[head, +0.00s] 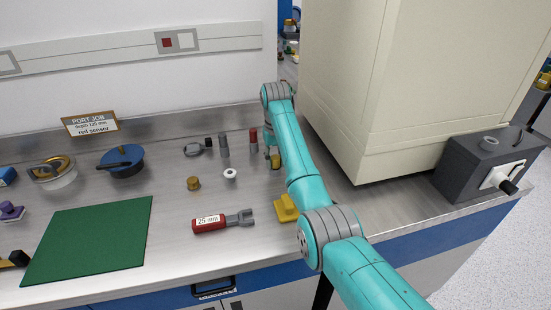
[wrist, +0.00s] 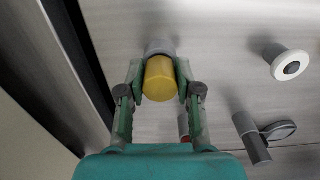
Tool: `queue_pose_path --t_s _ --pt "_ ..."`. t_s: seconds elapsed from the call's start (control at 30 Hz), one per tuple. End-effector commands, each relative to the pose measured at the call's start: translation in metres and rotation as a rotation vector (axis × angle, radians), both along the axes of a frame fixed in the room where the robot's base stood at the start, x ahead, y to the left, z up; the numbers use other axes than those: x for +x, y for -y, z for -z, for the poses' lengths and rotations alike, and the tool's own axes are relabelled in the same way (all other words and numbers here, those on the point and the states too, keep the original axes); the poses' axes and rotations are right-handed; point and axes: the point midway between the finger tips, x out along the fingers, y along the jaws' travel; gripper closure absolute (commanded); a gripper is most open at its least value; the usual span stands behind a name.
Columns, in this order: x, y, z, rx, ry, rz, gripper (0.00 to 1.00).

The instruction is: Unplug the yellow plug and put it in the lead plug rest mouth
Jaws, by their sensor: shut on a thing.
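The yellow plug (wrist: 159,80) sits between the two fingertips of my gripper (wrist: 160,90) in the wrist view, with the jaws shut on its sides. A grey round piece (wrist: 160,46) shows at the plug's far end. I cannot tell whether it is part of the plug or a mouth around it. In the head view the yellow plug (head: 275,163) shows low at the end of my arm, close to the bench. My gripper is mostly hidden there. I cannot surely identify the lead plug rest mouth.
A white ring piece (head: 230,175), a dark grey cylinder (head: 223,145) and a red-topped cylinder (head: 253,138) stand left of my gripper. A yellow block (head: 285,208) lies in front. The big beige cabinet (head: 400,80) stands close on the right. The green mat (head: 90,238) is bare.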

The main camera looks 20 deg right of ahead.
Motion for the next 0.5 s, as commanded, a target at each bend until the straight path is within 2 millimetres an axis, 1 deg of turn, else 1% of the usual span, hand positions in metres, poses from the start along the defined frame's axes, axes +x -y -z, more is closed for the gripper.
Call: queue_pose_path --t_s 0.13,0.17,0.2,0.27,0.5 --pt "-0.0001 0.0 0.0041 0.0 0.0 0.0 1.0" --pt "-0.0001 0.0 0.0038 0.0 0.0 0.0 0.61" --pt "0.0 0.0 0.0036 0.0 0.0 0.0 0.51" --pt "0.0 0.0 0.0036 0.0 0.0 0.0 0.37" --pt "-0.0001 0.0 0.0036 0.0 0.0 0.0 0.37"
